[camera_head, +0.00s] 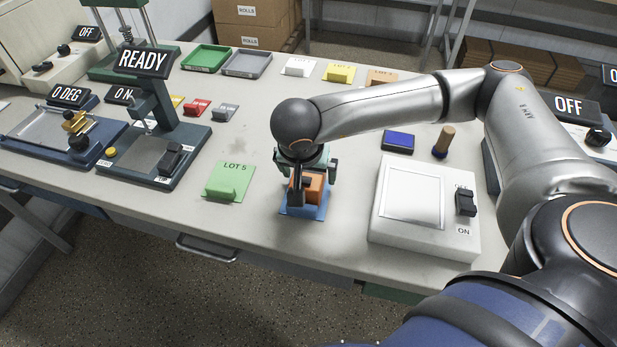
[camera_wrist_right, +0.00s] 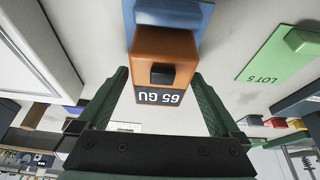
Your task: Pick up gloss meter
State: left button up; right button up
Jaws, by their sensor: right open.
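The gloss meter (camera_head: 314,186) is an orange block on a blue base plate (camera_head: 304,212) at the front middle of the table. In the right wrist view the gloss meter (camera_wrist_right: 165,62) shows a dark button and a display reading "65 GU". My right gripper (camera_head: 308,178) is over it, pointing down. In the wrist view its two green fingers (camera_wrist_right: 162,100) are open, spread to either side of the meter's display end. I cannot tell whether they touch it. My left gripper is not in view.
A green "LOT 5" block (camera_head: 229,181) stands left of the meter. A white device with a switch (camera_head: 413,195) is close on the right. A blue pad (camera_head: 398,140) and a wooden-handled stamp (camera_head: 444,142) lie behind it. The table's front edge is near.

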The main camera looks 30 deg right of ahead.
jog(key=shift+f, duration=0.1)
grip_shut()
dwell(0.8)
